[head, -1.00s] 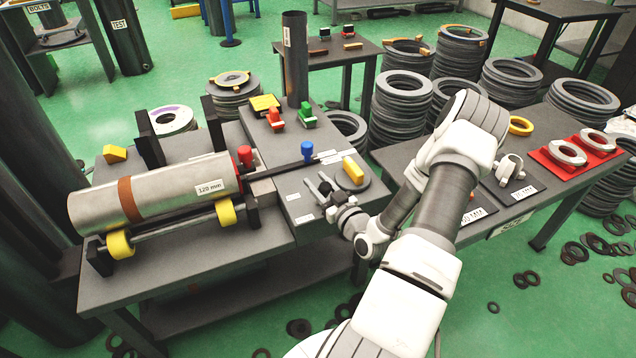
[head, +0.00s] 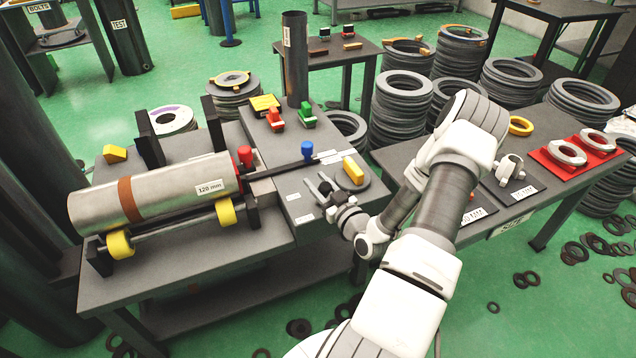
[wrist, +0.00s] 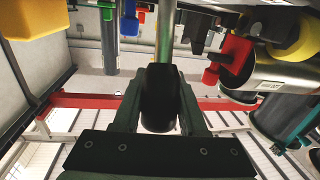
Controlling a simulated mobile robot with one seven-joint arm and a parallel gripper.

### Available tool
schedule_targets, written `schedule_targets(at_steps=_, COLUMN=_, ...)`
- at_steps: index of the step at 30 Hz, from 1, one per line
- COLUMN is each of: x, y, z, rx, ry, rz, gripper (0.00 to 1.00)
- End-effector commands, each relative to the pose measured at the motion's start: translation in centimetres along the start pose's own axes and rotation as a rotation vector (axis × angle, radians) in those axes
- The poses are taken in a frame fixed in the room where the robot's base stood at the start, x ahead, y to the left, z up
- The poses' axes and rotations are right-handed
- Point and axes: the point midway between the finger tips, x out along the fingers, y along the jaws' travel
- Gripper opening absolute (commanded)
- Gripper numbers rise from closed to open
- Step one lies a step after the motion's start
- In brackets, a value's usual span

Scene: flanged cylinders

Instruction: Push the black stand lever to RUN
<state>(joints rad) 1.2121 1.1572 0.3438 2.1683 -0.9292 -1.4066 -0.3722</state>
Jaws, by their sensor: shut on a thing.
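My gripper (head: 322,191) is low over the right part of the grey stand top, beside the yellow block (head: 353,170). In the wrist view its two dark fingers (wrist: 160,90) are shut around the black knob of the stand lever (wrist: 160,100). A pale rod shows behind the knob. In the head view the lever is hard to tell apart from the fingers. Small white labels (head: 305,218) lie near the gripper, too small to read.
A steel cylinder marked 120 mm (head: 150,193) lies on yellow rollers at the left. A blue knob (head: 307,151), a red block (head: 275,120) and a green block (head: 307,117) stand behind my gripper. A right-hand table holds red plates with rings (head: 567,153).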

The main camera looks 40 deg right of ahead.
Motion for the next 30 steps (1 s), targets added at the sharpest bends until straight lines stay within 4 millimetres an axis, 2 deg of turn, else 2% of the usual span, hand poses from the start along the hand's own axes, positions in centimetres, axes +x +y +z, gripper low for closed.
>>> schedule_targets(at_steps=14, x=0.8, y=0.0, z=-0.5, rx=0.012, ry=-0.075, rz=-0.007, gripper=0.00)
schedule_targets(at_steps=21, x=2.6, y=0.3, z=-0.9, rx=0.034, ry=-0.244, rz=-0.017, gripper=0.00)
schedule_targets(at_steps=30, x=5.5, y=0.8, z=-0.2, rx=0.076, ry=-0.517, rz=-0.031, gripper=0.00)
